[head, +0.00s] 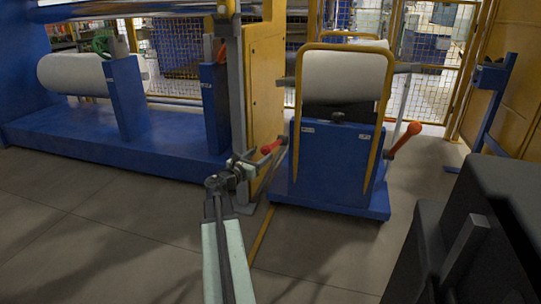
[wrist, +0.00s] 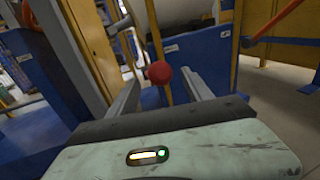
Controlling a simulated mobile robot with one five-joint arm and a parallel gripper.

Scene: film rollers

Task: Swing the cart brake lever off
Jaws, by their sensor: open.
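The cart (head: 335,165) is blue with a yellow hoop frame and carries a white roll (head: 345,76). A lever with a red grip (head: 271,146) is at the cart's left side; its rounded red end (wrist: 159,72) shows in the wrist view between my fingers. A second lever with a red-orange grip (head: 405,138) slants up from the cart's right side; a similar orange bar (wrist: 280,20) shows at the wrist view's upper right. Which one is the brake lever is not marked. My gripper (head: 248,163) is open just left of the left lever. Its fingers (wrist: 162,90) flank the red end without visible grip.
A yellow post (head: 264,85) and a blue machine base (head: 110,135) stand left of the cart. A yellow mesh fence (head: 430,90) is behind. A blue stand (head: 487,105) is at right. Grey floor (head: 120,230) lies clear in front.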

